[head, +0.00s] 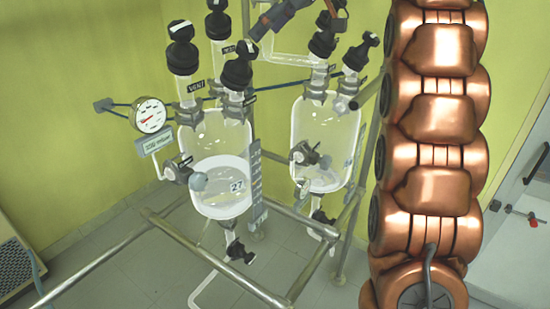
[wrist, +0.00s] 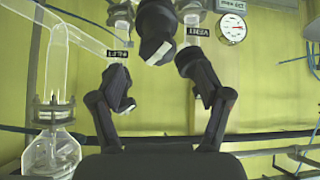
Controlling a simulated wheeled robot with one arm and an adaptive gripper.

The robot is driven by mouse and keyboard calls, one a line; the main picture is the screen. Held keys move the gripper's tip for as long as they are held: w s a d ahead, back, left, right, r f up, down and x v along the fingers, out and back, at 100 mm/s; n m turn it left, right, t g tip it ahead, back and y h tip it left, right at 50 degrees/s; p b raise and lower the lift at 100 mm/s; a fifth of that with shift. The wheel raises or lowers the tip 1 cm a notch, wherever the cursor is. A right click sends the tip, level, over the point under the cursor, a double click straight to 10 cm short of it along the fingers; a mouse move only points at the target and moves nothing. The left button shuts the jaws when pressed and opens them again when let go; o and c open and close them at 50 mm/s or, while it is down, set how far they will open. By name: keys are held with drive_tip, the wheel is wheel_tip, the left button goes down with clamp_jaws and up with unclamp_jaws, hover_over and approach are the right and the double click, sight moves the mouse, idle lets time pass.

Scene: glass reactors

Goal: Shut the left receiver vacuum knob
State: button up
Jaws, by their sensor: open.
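The left receiver (head: 218,165) is a clear glass vessel holding pale liquid and marked 27. Black knobs with white marks stand on its top: a left one (head: 181,52) beside a VENT label, a rear one (head: 217,22) and a right one (head: 237,68). Which is the vacuum knob I cannot read in the head view. In the wrist view my gripper (wrist: 157,82) is open and empty, its dark fingers spread apart. A black knob (wrist: 156,35) shows beyond and between the fingers, with a VENT label (wrist: 198,31) to its right and another, hard-to-read label (wrist: 116,54) to its left.
The right receiver (head: 325,140) stands close by with its own black knobs. Metal frame bars (head: 215,260) run in front. My copper-coloured arm fills the right side.

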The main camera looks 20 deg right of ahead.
drive_tip(key=shift+s+a+f+m, duration=0.1)
drive_tip(key=shift+a+f+m, duration=0.2)
drive_tip(key=shift+f, duration=0.2)
drive_tip(key=shift+s+a+f+m, duration=0.1)
drive_tip(key=shift+a+f+m, duration=0.1)
drive_tip(key=shift+f+m, duration=0.25)
drive_tip(key=s+a+f+m+g+h+b, duration=0.1)
drive_tip(key=s+f+m, duration=0.1)
drive_tip(key=s+f, duration=0.4)
drive_tip(key=s+a+f+m+g+h+b, duration=0.1)
drive_tip(key=s+f, duration=0.5)
drive_tip(key=f, duration=0.6)
drive_tip(key=s+a+f+m+g+b, duration=0.2)
drive_tip(key=s+f, duration=0.4)
drive_tip(key=f, duration=0.3)
drive_tip(key=shift+s+a+f+m+g+h, duration=0.15)
drive_tip(key=shift+s+a+m+g+h, duration=0.2)
drive_tip(key=shift+m+g, duration=0.6)
drive_tip(key=shift+t, duration=0.25)
